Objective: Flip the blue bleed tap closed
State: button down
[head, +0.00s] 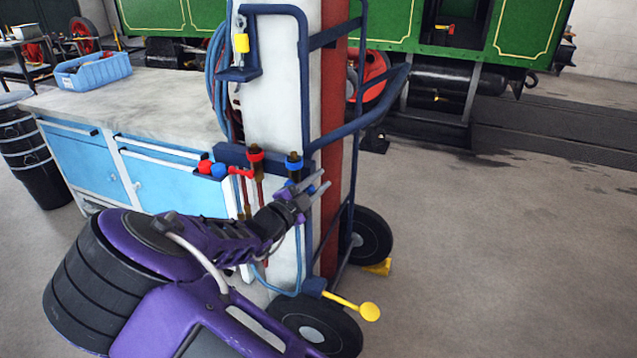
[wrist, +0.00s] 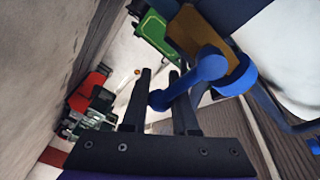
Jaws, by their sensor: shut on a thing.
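The blue bleed tap (head: 293,163) sits on the dark blue bracket at the front of the cart, right of a red tap. The wrist view shows its blue lever (wrist: 190,80) large, running from a brass-coloured body down to a rounded end between my fingers. My gripper (head: 318,182) is at the blue tap in the head view and covers part of its lever. In the wrist view my gripper (wrist: 160,78) is shut on the lever's end, with one dark finger on each side.
The red tap (head: 255,155) with its red lever stands close on the left. Red and blue knobs (head: 212,169) are beside it. A yellow-ended pedal (head: 369,311) and wheels are below. A workbench (head: 150,100) stands left; the floor at right is clear.

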jog(key=c, duration=0.7)
grip_release()
jog(key=p+v, duration=0.1)
jog(key=v, duration=1.6)
jog(key=shift+s, duration=0.25)
jog(key=shift+a, duration=0.1)
